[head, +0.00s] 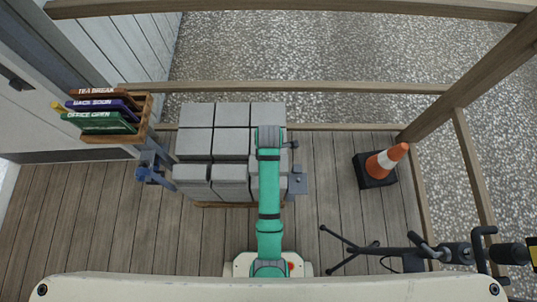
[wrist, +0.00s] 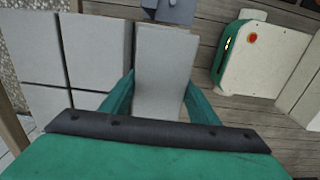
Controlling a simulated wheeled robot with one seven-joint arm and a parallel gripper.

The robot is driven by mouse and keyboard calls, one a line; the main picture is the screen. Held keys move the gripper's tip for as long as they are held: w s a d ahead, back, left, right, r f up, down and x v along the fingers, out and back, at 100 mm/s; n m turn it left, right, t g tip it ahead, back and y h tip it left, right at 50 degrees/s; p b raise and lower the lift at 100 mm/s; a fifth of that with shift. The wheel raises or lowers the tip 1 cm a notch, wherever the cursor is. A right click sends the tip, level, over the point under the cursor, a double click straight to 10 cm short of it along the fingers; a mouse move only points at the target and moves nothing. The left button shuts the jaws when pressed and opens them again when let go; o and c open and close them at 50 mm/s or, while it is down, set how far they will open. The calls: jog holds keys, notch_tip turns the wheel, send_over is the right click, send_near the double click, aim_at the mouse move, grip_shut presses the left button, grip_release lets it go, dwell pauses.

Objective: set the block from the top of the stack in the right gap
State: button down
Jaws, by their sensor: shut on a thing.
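A stack of pale grey blocks (head: 195,145) stands in rows in the middle of the head view, and part of it shows at the left of the wrist view (wrist: 95,35). In the wrist view my gripper (wrist: 159,84) has its green fingers shut on a grey block (wrist: 165,65), one finger along each side. The held block is close beside other blocks. In the head view my arm covers the gripper and most of that block at the stack's right front. I cannot make out the right gap or whether the block touches what is below.
A blue-grey metal fitting (head: 297,180) stands close right of the stack, and a blue one (head: 150,168) to its left. A sign rack (head: 143,120) is at the back left. A traffic cone (head: 384,162) and a black tripod (head: 350,248) are on the right. Plank floor between is clear.

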jog(key=shift+f, duration=5.4)
jog(key=shift+w, duration=0.15)
jog(key=c, duration=0.7)
grip_release()
jog(key=shift+c, duration=0.2)
jog(key=shift+o, duration=0.6)
jog(key=shift+s+f, duration=0.15)
jog(key=shift+s, duration=0.1)
notch_tip(320, 180, up, 11)
jog(key=shift+f, duration=0.1)
